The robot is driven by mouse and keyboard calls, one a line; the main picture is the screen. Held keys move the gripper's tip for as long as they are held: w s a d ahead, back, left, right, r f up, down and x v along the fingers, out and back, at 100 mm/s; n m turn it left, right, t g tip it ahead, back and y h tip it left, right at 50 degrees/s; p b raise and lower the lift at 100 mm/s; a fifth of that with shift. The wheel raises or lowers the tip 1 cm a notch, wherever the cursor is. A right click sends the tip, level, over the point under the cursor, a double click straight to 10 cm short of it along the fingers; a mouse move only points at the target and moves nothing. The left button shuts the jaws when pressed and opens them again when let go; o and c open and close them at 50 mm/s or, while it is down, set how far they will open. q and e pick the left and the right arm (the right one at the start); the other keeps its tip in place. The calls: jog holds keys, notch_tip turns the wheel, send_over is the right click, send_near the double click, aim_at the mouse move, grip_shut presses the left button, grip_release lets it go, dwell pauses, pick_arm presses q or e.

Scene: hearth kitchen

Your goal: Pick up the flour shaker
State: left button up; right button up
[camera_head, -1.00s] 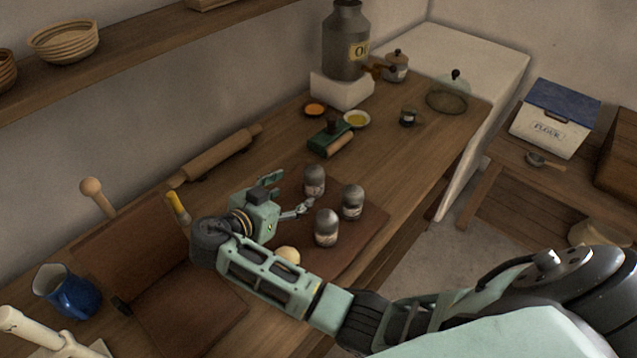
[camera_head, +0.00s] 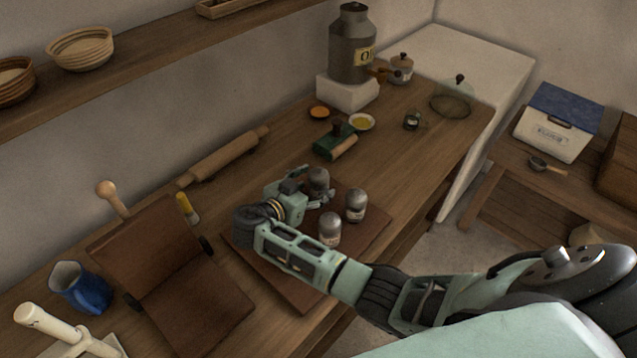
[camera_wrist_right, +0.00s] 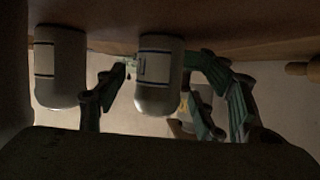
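Three grey-capped shakers stand upright on a brown board (camera_head: 352,238): one at the back (camera_head: 319,181), one at the right (camera_head: 356,206) and one in front (camera_head: 329,228). Their labels are too small to read, so I cannot tell which holds flour. My right gripper (camera_head: 308,190) is low over the board at the back shaker. In the right wrist view, which looks upside down, one shaker (camera_wrist_right: 158,75) stands between the open fingers (camera_wrist_right: 160,92), with gaps beside it. Another shaker (camera_wrist_right: 60,66) stands outside them. My left gripper is out of view.
A rolling pin (camera_head: 225,156), a green tool with a wooden roller (camera_head: 335,140) and small bowls (camera_head: 361,122) lie behind. A blue jug (camera_head: 82,288) and a leather-brown folded stand (camera_head: 165,270) are at left. A flour bin (camera_head: 548,133) stands far right.

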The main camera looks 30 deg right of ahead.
jog(key=c, duration=1.1)
